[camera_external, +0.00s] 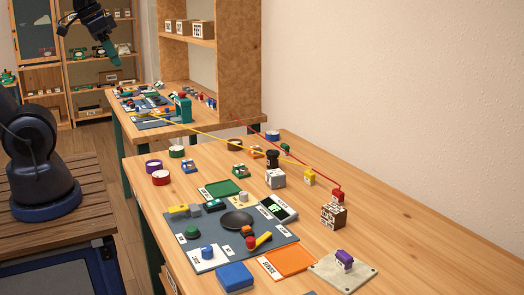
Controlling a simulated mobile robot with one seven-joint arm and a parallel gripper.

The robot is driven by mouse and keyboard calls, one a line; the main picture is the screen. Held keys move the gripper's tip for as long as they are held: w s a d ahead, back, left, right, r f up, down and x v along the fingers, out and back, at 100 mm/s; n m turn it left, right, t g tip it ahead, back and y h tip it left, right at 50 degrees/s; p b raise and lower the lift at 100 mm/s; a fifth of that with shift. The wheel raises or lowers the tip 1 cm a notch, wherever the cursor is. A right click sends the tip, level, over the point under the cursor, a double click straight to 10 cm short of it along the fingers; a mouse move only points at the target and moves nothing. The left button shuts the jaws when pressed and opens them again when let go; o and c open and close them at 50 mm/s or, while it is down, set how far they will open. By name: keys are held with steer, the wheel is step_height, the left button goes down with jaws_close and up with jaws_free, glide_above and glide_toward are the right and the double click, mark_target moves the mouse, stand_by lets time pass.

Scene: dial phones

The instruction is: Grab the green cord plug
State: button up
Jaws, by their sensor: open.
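No plug with a green cord can be made out for certain. A small green piece (285,147) sits at the back of the near table, by the wall; it is too small to tell whether it is the green plug. A yellow plug (309,176) on a yellow cord and a red plug (338,194) on a red cord are clear.
The near table (420,235) holds a grey mat with a black dish (237,220), a blue box (234,277), an orange sheet (290,263) and a purple piece on a beige plate (343,275). Cords stretch to the cluttered far table. The near table's right side is clear.

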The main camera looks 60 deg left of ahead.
steer(key=w+r+m+g, duration=0.1)
steer(key=w+r+m, duration=0.2)
steer(key=w, duration=0.7)
steer(key=m+g+h, duration=0.4)
steer(key=m, duration=1.1)
glide_above(285, 144)
steer(key=a, duration=0.4)
step_height(285, 144, down, 32)
steer(key=shift+h, duration=0.3)
steer(key=x, duration=0.5)
steer(key=shift+s+f, duration=0.1)
steer(key=shift+f, duration=0.25)
steer(key=shift+x, duration=2.6)
steer(key=shift+w+r, duration=0.1)
steer(key=shift+w, duration=0.15)
jaws_close()
